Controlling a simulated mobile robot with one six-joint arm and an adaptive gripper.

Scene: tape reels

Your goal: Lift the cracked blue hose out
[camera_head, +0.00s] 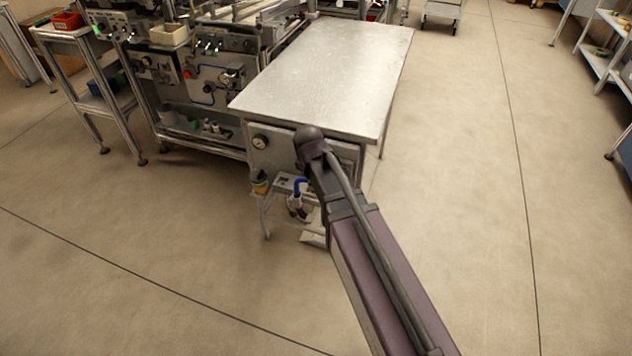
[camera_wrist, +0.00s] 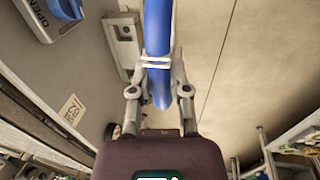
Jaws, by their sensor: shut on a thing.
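A blue hose (camera_wrist: 157,28) runs down the middle of the wrist view, passing between my gripper's fingers (camera_wrist: 156,62). The fingers are shut on it, and its rounded lower end shows below them. No crack can be made out. In the head view a short blue curved piece (camera_head: 300,186) shows beside my arm, low in front of the metal table; my gripper (camera_head: 296,204) is small and partly hidden there. Whether the hose's upper end is attached to anything is outside the wrist view.
A grey device marked OPEN with another blue part (camera_wrist: 64,8) is at the wrist view's upper left. A metal table (camera_head: 325,65) and a cabinet with a gauge (camera_head: 259,142) stand just behind my arm. A small stand holds a yellow-green container (camera_head: 260,183).

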